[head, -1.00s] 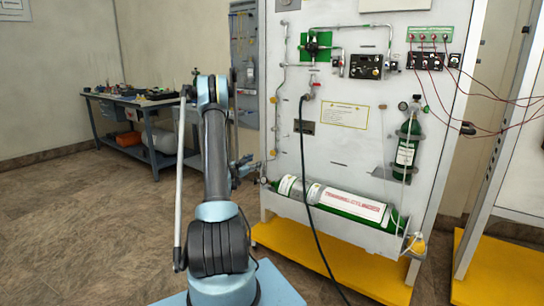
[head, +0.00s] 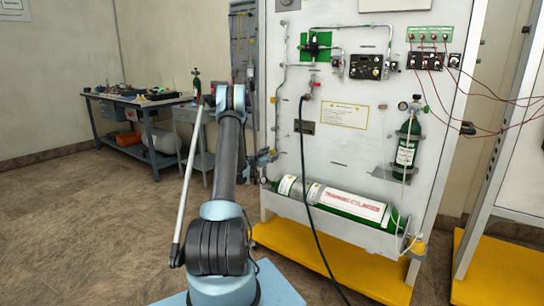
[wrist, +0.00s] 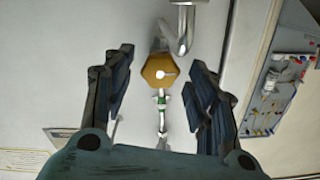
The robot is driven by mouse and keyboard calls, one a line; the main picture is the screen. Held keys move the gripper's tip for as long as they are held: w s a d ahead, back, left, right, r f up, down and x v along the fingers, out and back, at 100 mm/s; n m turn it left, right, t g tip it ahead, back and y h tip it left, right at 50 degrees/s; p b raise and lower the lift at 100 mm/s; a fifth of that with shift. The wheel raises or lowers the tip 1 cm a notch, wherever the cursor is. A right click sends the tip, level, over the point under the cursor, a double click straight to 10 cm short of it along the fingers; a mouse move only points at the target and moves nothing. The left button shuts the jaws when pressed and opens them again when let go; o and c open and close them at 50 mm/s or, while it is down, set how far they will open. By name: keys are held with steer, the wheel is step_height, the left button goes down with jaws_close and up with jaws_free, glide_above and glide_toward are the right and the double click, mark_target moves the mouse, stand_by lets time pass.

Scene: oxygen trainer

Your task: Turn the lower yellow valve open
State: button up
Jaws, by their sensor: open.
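A yellow-orange, hexagonal valve knob (wrist: 160,73) faces me in the wrist view, just above the middle, with a small pale mark on its face. My gripper (wrist: 162,62) is open, with one dark finger on each side of the knob. A gap shows between each finger and the knob, and nothing is held. I cannot tell how near the fingertips are in depth. In the head view my forearm hides most of the gripper, and the yellow knob cannot be made out beside the panel's left edge.
A metal pipe (wrist: 184,28) bends close above the knob, and a thin fitting with a green band (wrist: 162,108) runs below it. The white trainer panel (head: 350,150) carries a large green cylinder (head: 300,190) and a hanging black hose (head: 304,150). A workbench (head: 120,98) stands behind left.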

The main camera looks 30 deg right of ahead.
steer(key=shift+x, duration=1.1)
steer(key=c, duration=1.1)
steer(key=shift+w+n, duration=0.15)
steer(key=shift+n, duration=2.15)
steer(key=o, duration=1.1)
